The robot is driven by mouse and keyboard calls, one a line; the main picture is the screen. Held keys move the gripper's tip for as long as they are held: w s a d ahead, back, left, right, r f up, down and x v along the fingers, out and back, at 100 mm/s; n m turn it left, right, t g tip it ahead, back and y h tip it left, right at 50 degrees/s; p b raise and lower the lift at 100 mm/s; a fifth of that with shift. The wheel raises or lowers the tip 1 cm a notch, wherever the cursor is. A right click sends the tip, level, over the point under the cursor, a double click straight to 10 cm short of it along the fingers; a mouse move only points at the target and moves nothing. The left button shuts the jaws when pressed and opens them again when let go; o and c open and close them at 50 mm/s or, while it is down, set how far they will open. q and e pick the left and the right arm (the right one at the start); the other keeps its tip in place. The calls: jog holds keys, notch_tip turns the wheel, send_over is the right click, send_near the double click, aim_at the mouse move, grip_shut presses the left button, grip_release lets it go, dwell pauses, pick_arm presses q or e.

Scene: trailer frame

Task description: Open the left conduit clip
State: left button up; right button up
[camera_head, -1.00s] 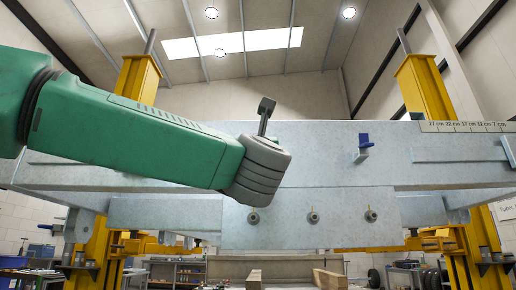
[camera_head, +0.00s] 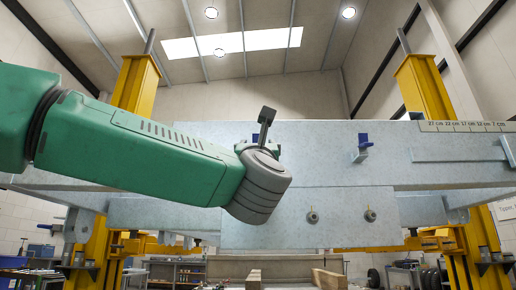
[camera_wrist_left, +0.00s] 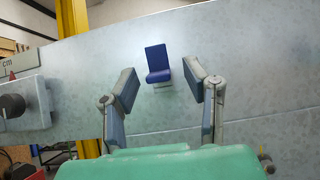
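The left conduit clip (camera_wrist_left: 158,65) is a small blue L-shaped part on the grey steel beam (camera_wrist_left: 250,60). In the wrist view it stands upright between and beyond my left gripper's fingers (camera_wrist_left: 161,80), apart from both. The fingers are spread open and empty. In the head view my left gripper (camera_head: 266,125) is in front of the beam, and only small blue bits of the left clip (camera_head: 255,137) show behind it. A second blue clip (camera_head: 363,142) on a grey bracket sits further right on the beam. My right gripper is not in view.
Two bolts (camera_head: 312,217) (camera_head: 370,215) stick out of the lower plate. A printed centimetre scale (camera_head: 465,127) runs along the beam's top right. Yellow posts (camera_head: 428,85) stand behind. In the wrist view a dark round knob (camera_wrist_left: 12,106) is at the left.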

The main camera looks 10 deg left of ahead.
pick_arm(q)
jog(key=shift+s, duration=0.1)
jog(key=v, duration=1.2)
jog(key=shift+f, duration=0.1)
